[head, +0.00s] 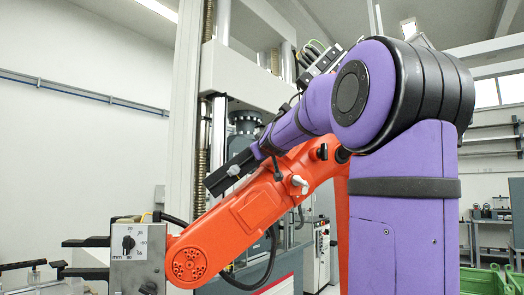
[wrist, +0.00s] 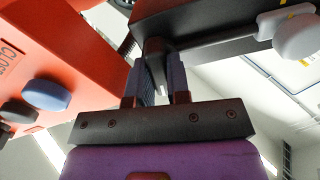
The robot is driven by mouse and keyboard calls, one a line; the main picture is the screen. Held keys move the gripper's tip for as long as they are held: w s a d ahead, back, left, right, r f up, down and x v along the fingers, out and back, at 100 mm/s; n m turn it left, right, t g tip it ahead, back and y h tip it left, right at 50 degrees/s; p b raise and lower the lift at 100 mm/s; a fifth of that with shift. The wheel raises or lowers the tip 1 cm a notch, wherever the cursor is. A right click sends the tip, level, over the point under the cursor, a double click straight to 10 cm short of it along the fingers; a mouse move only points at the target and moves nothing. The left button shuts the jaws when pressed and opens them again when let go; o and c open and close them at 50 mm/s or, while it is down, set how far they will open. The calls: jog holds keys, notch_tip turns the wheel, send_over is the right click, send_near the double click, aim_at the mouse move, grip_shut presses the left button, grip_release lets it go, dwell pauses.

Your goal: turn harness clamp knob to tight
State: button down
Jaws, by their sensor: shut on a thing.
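My gripper (wrist: 157,72) shows in the wrist view with both fingers closed around a dark grey piece (wrist: 156,46) under a dark block (wrist: 205,38). This piece may be the harness clamp knob, but its setting cannot be read. A pale rounded knob (wrist: 297,38) sticks out from the block on a stem. In the head view my purple arm reaches left and down to a black block (head: 225,176) in front of the orange arm (head: 240,225). The fingertips cannot be made out there.
An orange body (wrist: 60,50) with lettering and a blue knob (wrist: 45,95) stands close left of my gripper. A dial box (head: 135,255) is at lower left. The tall test frame (head: 187,110) stands behind. A green crate (head: 487,281) is at lower right.

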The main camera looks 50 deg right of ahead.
jog(key=shift+m, duration=0.4)
jog(key=m, duration=2)
jog(key=shift+f, duration=0.1)
jog(key=shift+d+m, duration=0.1)
jog(key=shift+m, duration=0.3)
jog(key=c, duration=1.4)
grip_release()
jog(key=shift+o, duration=0.2)
jog(key=shift+s, duration=0.15)
